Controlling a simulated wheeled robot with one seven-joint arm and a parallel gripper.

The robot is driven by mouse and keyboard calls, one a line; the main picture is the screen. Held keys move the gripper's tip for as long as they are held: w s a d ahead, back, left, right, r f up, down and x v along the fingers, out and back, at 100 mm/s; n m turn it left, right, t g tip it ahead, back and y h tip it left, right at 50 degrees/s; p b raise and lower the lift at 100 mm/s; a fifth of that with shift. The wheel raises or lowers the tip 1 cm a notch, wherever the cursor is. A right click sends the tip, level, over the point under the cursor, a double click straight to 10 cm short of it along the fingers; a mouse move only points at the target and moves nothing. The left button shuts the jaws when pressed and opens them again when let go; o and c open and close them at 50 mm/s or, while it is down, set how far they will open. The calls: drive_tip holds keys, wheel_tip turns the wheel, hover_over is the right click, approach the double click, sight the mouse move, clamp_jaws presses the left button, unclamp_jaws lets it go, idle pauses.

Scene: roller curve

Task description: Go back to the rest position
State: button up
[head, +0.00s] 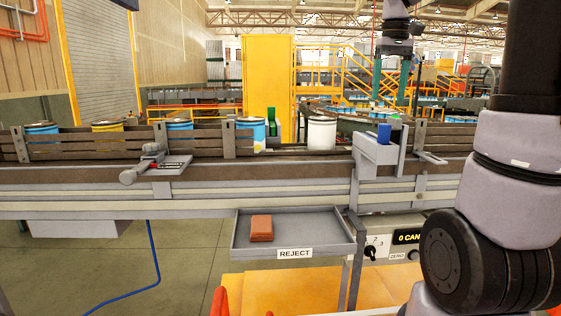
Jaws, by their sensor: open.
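My gripper (390,102) hangs at the upper right, beyond the conveyor rail in the picture, with its two dark teal fingers pointing down and apart. Nothing shows between the fingers except background. My wrist shows above it, and the large grey and black links of my arm fill the right side.
The conveyor (80,176) carries blue, yellow and white cans (321,134) behind slatted rails. Below, a REJECT tray (330,231) holds a reddish-brown block (261,228). A counter panel (400,254) stands beside it.

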drive_tip(key=s+a+f+m+t+y, duration=0.1)
drive_tip(key=s+a+f+m+t, duration=0.1)
drive_tip(key=s, duration=0.6)
drive_tip(key=s+a+f+m+t, duration=0.1)
drive_tip(key=s+a+f+t, duration=0.2)
drive_tip(key=s+a, duration=0.3)
drive_tip(key=shift+s+a+f+m+t+y, duration=0.15)
drive_tip(key=shift+s+m+t+y, duration=0.25)
drive_tip(key=shift+s+t, duration=0.5)
